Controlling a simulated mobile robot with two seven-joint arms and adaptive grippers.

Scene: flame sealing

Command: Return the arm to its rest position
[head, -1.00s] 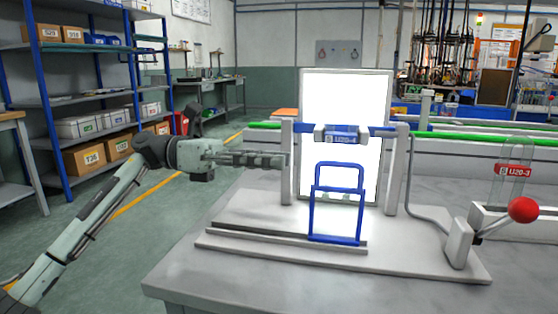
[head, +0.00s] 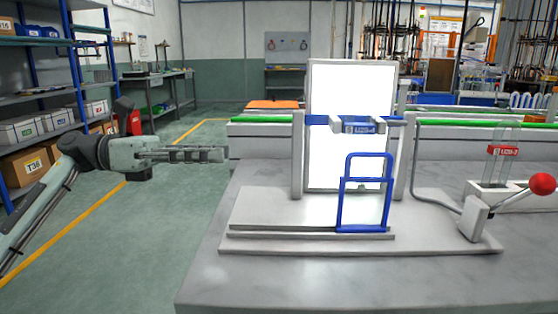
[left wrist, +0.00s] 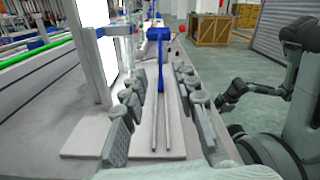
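My left gripper (head: 222,154) is at the left in the head view, level in the air and empty, left of the sealing station's near post (head: 297,155). The left wrist view shows its two fingers (left wrist: 160,80) apart with nothing between them. The station has a grey base (head: 270,208), a bright white panel (head: 335,90), a blue labelled clamp (head: 355,125) between two posts, and an upright blue frame (head: 366,232) on a rail. A lever with a red ball (head: 541,184) stands at the right. My right gripper (left wrist: 225,98) seems to show, small, in the left wrist view.
The grey table (head: 260,270) bears the station. A clear tube with a red label (head: 502,151) stands at the right. Green rods (head: 262,121) run behind. Shelves (head: 40,90) with boxes stand far left. The floor (head: 160,220) between shelves and table is clear.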

